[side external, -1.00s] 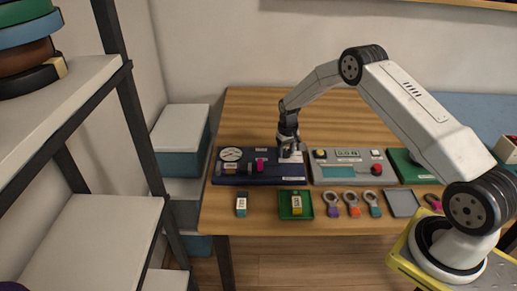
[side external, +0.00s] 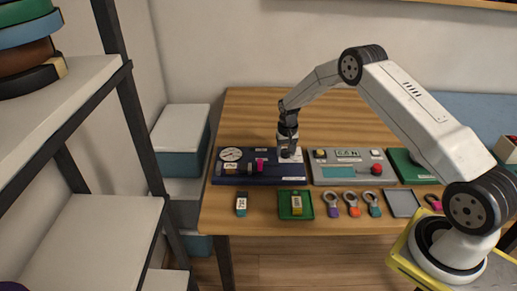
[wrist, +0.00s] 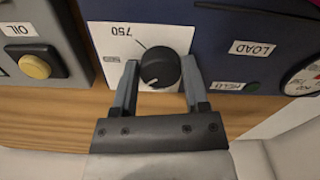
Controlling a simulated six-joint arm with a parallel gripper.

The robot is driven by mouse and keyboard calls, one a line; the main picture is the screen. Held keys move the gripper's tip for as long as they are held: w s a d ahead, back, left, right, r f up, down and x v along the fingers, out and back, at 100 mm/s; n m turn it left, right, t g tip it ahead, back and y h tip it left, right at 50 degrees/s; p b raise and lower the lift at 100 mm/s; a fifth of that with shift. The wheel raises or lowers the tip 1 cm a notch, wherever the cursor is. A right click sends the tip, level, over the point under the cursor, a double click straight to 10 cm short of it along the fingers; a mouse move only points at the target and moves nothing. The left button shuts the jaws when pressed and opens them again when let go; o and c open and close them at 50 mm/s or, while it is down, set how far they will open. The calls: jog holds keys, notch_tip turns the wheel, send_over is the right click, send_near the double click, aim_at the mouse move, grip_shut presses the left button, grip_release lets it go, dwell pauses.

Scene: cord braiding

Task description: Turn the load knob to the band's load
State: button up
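The load knob (wrist: 160,67) is a round black dial on a white plate (wrist: 103,45) on the dark blue panel (side external: 262,178). A thin tick and the number 750, upside down in the wrist view, stand by its far left rim. My gripper (wrist: 160,75) has one finger on each side of the knob, and the fingertips appear to be against its rim. My gripper (side external: 288,156) also shows over the right end of the blue panel in the side view, where it hides the knob. A label tag (side external: 296,203) lies in the green tray (side external: 284,214).
The blue panel bears a LOAD label (wrist: 253,48), a HELD label (wrist: 228,86) and a gauge (side external: 231,154). A grey panel (side external: 325,181) with an OIL button (wrist: 35,65) stands close on the right. Another tag (side external: 241,204) and several ringed tools (side external: 352,203) lie in front.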

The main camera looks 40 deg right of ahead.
aim_at(286, 151)
jog(key=o, duration=0.3)
jog(key=shift+r, duration=0.1)
jog(key=shift+r, duration=3.8)
notch_tip(286, 151, up, 7)
